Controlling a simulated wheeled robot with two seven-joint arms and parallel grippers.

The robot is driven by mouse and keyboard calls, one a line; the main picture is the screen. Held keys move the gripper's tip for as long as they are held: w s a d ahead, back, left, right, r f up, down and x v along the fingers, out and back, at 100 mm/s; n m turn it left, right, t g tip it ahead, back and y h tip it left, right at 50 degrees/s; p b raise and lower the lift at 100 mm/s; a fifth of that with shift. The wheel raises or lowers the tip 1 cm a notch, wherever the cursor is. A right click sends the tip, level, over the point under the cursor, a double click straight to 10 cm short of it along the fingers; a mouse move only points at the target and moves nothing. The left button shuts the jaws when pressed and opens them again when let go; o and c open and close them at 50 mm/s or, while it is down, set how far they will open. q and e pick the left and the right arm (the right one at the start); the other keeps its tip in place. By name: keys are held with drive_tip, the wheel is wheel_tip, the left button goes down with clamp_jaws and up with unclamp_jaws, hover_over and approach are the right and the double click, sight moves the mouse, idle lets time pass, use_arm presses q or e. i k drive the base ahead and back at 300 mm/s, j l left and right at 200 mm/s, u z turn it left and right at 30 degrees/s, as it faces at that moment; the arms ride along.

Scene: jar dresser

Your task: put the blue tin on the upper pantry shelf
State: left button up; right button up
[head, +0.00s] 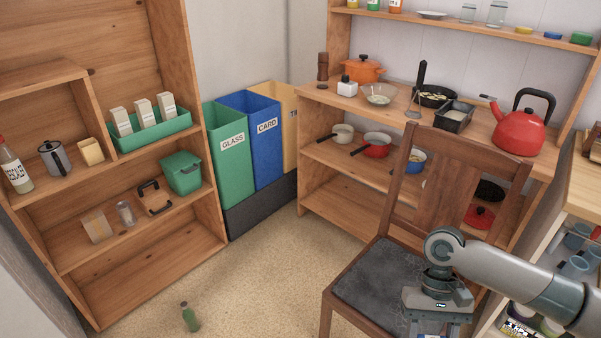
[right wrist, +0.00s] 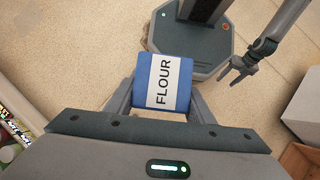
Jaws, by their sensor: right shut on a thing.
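The blue tin (right wrist: 150,85) has a white label reading FLOUR. My right gripper (right wrist: 157,98) is shut on it, with a finger on each side, in the right wrist view. In the head view my right gripper (head: 432,325) is low at the bottom edge, in front of the chair, and the tin is mostly hidden or cut off. My left gripper (right wrist: 237,72) shows in the right wrist view, empty, its fingers apart. A wooden shelf unit (head: 180,75) stands at the left; its upper shelf (head: 78,183) holds a bottle, a metal pot, a small tan container and a green tray.
A wooden chair (head: 385,285) stands before the dresser (head: 345,110), which holds pans and a red kettle (head: 518,128). Sorting bins (head: 230,150) stand in the corner. A green bottle (head: 190,317) is on the floor. Open floor (head: 265,270) lies between the chair and the left shelf unit.

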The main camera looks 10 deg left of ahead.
sight(43, 76)
drive_tip(key=u, duration=0.45)
drive_tip(key=i+j+u, duration=0.1)
drive_tip(key=u, duration=0.35)
drive_tip(key=i+j+u, duration=0.1)
drive_tip(key=u, duration=0.3)
drive_tip(key=i+u, duration=0.15)
drive_tip(key=u, duration=0.3)
drive_tip(key=i+u, duration=0.2)
drive_tip(key=i, duration=0.25)
drive_tip(key=i+l+u, duration=0.2)
drive_tip(key=i, duration=0.25)
drive_tip(key=i+u, duration=0.15)
drive_tip(key=i, duration=0.3)
